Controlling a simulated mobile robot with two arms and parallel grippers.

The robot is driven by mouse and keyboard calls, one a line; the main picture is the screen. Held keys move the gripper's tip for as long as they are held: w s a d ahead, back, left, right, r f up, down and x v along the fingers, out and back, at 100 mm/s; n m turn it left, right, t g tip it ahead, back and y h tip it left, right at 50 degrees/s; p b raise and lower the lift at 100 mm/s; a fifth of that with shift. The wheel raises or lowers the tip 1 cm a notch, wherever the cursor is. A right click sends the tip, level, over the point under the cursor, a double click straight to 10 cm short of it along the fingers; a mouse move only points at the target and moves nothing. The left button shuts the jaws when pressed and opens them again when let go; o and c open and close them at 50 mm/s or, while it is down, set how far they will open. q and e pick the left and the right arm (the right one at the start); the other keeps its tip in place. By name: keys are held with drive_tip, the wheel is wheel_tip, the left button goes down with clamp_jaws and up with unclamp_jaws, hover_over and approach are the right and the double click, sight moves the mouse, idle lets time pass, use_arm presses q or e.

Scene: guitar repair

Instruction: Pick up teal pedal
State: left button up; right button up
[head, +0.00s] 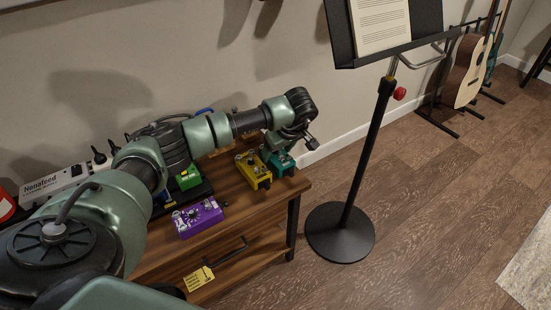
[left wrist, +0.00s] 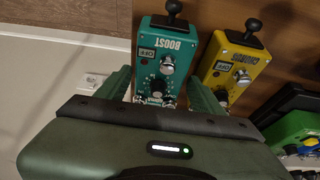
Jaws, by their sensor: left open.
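The teal pedal (head: 282,162) stands at the right end of the wooden bench top, next to the yellow pedal (head: 254,170). In the left wrist view the teal pedal (left wrist: 167,62) bears the word BOOST, a silver footswitch and knobs. My left gripper (head: 277,146) is above and at the teal pedal, with its fingers pointing down. In the left wrist view the open fingers of my left gripper (left wrist: 160,95) lie on either side of the pedal's near end. I cannot tell whether they touch it. My right gripper is not in view.
The yellow pedal (left wrist: 233,68) stands close beside the teal one. A purple pedal (head: 198,216) and a green pedal (head: 188,178) are farther left on the bench (head: 236,208). A music stand (head: 340,228) stands right of the bench.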

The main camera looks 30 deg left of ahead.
use_arm(q)
drive_tip(key=shift+x, duration=0.8)
drive_tip(key=shift+d, duration=0.1)
clamp_jaws()
drive_tip(key=shift+w+r, duration=0.1)
drive_tip(key=shift+r, duration=0.05)
